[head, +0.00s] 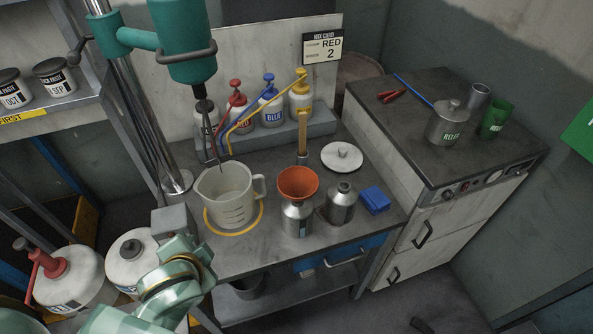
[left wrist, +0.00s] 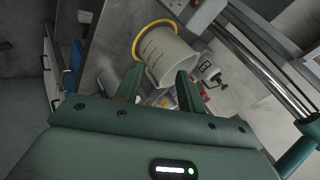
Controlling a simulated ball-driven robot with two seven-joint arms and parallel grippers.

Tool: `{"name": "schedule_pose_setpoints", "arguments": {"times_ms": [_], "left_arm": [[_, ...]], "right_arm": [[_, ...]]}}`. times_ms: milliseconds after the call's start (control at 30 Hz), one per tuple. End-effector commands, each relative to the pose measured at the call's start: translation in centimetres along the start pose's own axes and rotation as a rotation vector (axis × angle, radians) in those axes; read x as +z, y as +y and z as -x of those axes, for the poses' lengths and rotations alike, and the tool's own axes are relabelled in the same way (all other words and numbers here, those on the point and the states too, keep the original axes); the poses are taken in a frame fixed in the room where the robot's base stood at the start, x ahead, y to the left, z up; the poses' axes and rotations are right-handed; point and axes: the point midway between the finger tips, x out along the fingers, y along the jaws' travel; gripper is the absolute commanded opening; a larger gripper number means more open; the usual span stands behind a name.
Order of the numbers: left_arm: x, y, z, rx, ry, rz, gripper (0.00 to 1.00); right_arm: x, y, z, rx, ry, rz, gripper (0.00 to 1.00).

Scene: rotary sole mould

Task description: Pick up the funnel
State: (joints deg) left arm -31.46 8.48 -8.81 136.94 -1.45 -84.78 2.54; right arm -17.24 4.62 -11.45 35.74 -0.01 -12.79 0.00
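The orange funnel (head: 297,181) sits upright on the mouth of a metal bottle (head: 297,220) on the workbench, right of the measuring jug. I cannot make it out in the left wrist view. My left gripper (left wrist: 160,88) is open, its two dark green fingers spread with nothing held between them. The white jug (left wrist: 167,55) shows beyond the fingertips. In the head view my left arm comes in at the lower left, left of the jug and well away from the funnel; its fingers are not clear there. My right gripper is in neither view.
The jug (head: 228,198) stands in a yellow ring under a teal mixer (head: 190,60). A second metal bottle (head: 341,204), a blue block (head: 375,200) and a round lid (head: 342,156) lie right of the funnel. Pump bottles (head: 271,107) stand behind on a grey step.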

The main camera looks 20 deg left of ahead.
Motion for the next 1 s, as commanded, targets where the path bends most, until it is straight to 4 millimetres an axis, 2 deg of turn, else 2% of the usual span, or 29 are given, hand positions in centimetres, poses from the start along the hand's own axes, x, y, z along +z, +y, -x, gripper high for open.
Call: {"name": "schedule_pose_setpoints", "arguments": {"times_ms": [33, 67, 100, 200, 300, 433, 567, 667, 900, 1000], "left_arm": [[-2.6, -2.3, 2.1, -0.039, 0.075, 0.021, 0.39], [-4.4, -2.7, 2.3, -0.059, 0.14, 0.042, 0.39], [-6.7, -2.4, 2.0, -0.072, 0.236, 0.073, 0.39], [-10.9, -0.8, 1.2, -0.054, 0.44, 0.127, 0.39], [-13.6, 1.1, 0.9, 0.007, 0.606, 0.153, 0.39], [-15.1, 3.3, 0.7, 0.111, 0.745, 0.161, 0.39], [-15.8, 4.4, 0.3, 0.171, 0.796, 0.164, 0.39], [-17.1, 4.6, -0.8, 0.177, 0.802, 0.168, 0.39], [-21.4, 5.1, -4.8, 0.175, 0.8, 0.167, 0.39], [-22.6, 5.3, -6.0, 0.177, 0.799, 0.169, 0.39]], "right_arm": [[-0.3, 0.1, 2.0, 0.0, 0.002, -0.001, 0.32], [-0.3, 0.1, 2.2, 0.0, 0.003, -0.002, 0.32], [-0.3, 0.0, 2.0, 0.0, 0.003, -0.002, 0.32], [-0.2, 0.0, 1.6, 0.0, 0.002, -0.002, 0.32], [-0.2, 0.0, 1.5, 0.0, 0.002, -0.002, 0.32], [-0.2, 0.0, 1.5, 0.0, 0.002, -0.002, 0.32], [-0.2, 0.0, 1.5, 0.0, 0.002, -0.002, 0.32], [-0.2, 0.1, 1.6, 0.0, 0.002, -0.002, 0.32], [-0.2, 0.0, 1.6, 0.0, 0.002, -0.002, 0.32], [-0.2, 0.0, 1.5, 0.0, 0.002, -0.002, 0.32]]}}
